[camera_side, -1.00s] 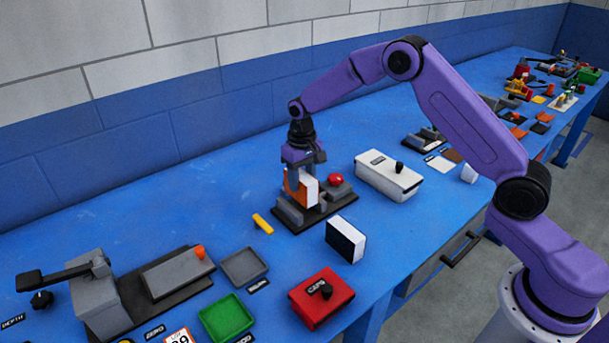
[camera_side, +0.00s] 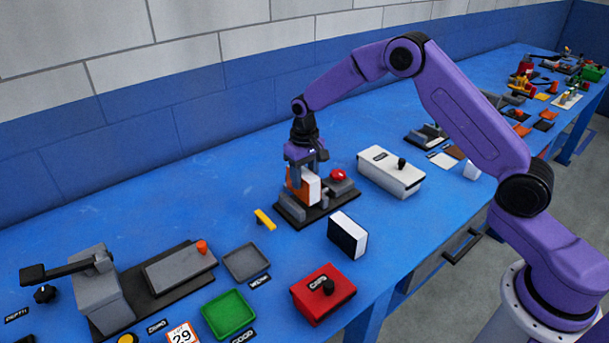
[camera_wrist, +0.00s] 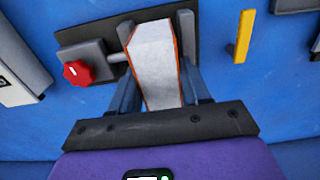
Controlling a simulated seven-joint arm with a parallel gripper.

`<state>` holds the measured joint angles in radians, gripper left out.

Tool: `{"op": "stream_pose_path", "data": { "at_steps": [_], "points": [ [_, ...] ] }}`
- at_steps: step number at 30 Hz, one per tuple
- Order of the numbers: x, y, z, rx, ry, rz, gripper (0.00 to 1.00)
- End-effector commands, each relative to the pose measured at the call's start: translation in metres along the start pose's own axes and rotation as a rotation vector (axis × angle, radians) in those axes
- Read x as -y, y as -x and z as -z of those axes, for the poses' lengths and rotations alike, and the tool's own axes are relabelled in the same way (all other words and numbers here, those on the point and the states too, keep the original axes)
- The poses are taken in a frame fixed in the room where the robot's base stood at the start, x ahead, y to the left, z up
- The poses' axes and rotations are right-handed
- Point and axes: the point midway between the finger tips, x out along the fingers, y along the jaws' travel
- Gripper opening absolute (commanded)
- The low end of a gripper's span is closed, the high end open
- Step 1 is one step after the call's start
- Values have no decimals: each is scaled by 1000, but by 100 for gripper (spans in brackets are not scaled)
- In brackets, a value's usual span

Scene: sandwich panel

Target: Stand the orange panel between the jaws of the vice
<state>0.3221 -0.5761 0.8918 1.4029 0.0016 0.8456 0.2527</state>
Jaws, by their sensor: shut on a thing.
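The orange panel (camera_side: 311,187), with orange faces and a white core edge, is upright at the vice (camera_side: 318,209). My gripper (camera_side: 305,168) is above the vice and shut on the panel from above. In the wrist view the panel (camera_wrist: 156,65) stands between my two fingers (camera_wrist: 158,97), its white edge facing the camera. The vice has a dark base, grey jaws and a red knob (camera_side: 338,174); the knob also shows in the wrist view (camera_wrist: 78,72). The panel's lower end is over or between the jaws; its contact with the base is hidden.
A black-and-white block (camera_side: 347,235) stands in front of the vice. A yellow bar (camera_side: 265,219) lies to its left, a white box (camera_side: 391,172) to its right. A red box (camera_side: 322,295) and green tray (camera_side: 229,314) are nearer the front. The bench behind the vice is clear.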

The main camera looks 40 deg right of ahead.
Motion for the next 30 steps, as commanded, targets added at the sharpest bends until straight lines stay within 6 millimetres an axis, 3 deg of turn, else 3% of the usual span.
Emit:
{"op": "stream_pose_path", "data": {
  "at_steps": [30],
  "points": [
    [0, -18, 0, 0, 0, 0, 15]
  ]
}}
